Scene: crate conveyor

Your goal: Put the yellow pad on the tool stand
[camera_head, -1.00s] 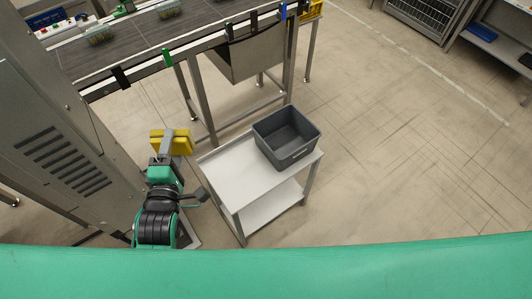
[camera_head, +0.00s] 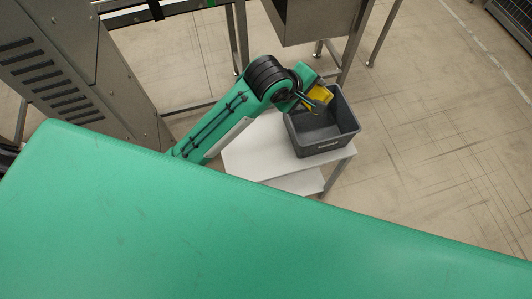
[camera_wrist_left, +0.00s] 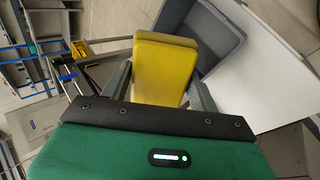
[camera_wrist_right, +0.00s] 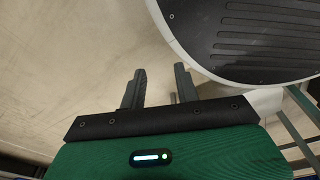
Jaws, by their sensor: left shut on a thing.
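The yellow pad (camera_head: 321,94) is a thick block held in my left gripper (camera_head: 313,99), over the grey bin in the head view. In the left wrist view the pad (camera_wrist_left: 164,68) sits between the two fingers of the left gripper (camera_wrist_left: 162,88). The low stand with a white top (camera_head: 250,150) is under my left arm; its top (camera_wrist_left: 275,75) also shows at the right of the left wrist view. I cannot tell the pad's exact height above the bin. My right gripper (camera_wrist_right: 160,88) has its fingers apart with nothing between them.
The grey bin (camera_head: 325,148) stands on the right part of the white top and appears empty where visible. Bare white top lies left of it. A metal cabinet (camera_head: 60,60) is at the left, and a metal conveyor frame (camera_head: 240,35) is behind. Open floor lies to the right.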

